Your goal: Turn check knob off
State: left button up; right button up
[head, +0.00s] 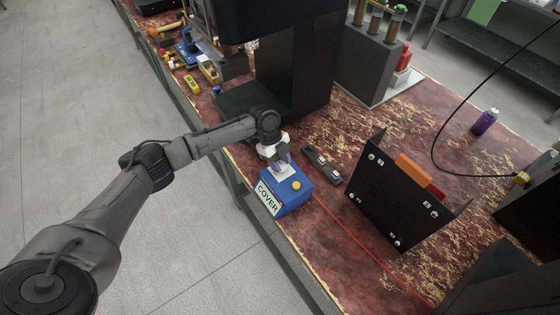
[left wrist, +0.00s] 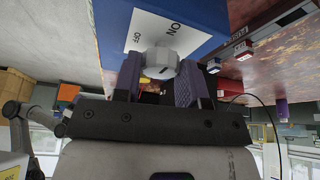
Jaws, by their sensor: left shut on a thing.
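The check knob (left wrist: 160,62) is a pale grey faceted knob on a white plate marked ON and OFF (left wrist: 150,32) in the left wrist view. The plate is on a blue box (head: 299,198), which stands near the bench's front edge in the head view with a COVER label and a yellow button (head: 296,185). My left gripper (head: 281,163) is over the box's top. Its two purple-grey fingers are shut on the knob, one on each side. The gripper hides the knob in the head view, and I cannot tell which setting it points to. My right gripper is not in view.
A black remote-like switch unit (head: 321,165) lies just behind the box. A black bracketed panel (head: 398,200) stands to the right, and a dark machine column (head: 291,75) rises behind. A red cable (head: 350,237) runs along the bench. A purple can (head: 485,121) stands far right.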

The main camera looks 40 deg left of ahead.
pick_arm(q)
jog(key=c, duration=0.3)
jog(key=shift+r+p, duration=0.15)
jog(key=shift+p, duration=0.2)
jog(key=shift+c, duration=0.2)
jog(key=n+t+y+p, duration=0.1)
jog(key=n+p, duration=0.3)
jog(key=p, duration=0.2)
jog(key=n+t+y+p, duration=0.1)
jog(key=n+t+p, duration=0.1)
jog(key=n+p, duration=0.3)
jog(key=n+t+p, duration=0.1)
jog(key=n+p, duration=0.4)
jog(key=p, duration=0.3)
jog(key=shift+s+d+r+y+p, duration=0.2)
jog(key=shift+s+d+y+p, duration=0.1)
jog(key=shift+y, duration=0.1)
jog(key=n+y+p, duration=0.1)
jog(key=n+p, duration=0.1)
jog(key=n, duration=0.1)
jog(key=shift+f+t+p, duration=0.15)
jog(key=shift+t+p, duration=0.25)
jog(key=shift+n, duration=0.4)
jog(key=shift+f+p, duration=0.1)
jog(key=shift+p, duration=0.2)
jog(key=o, duration=0.9)
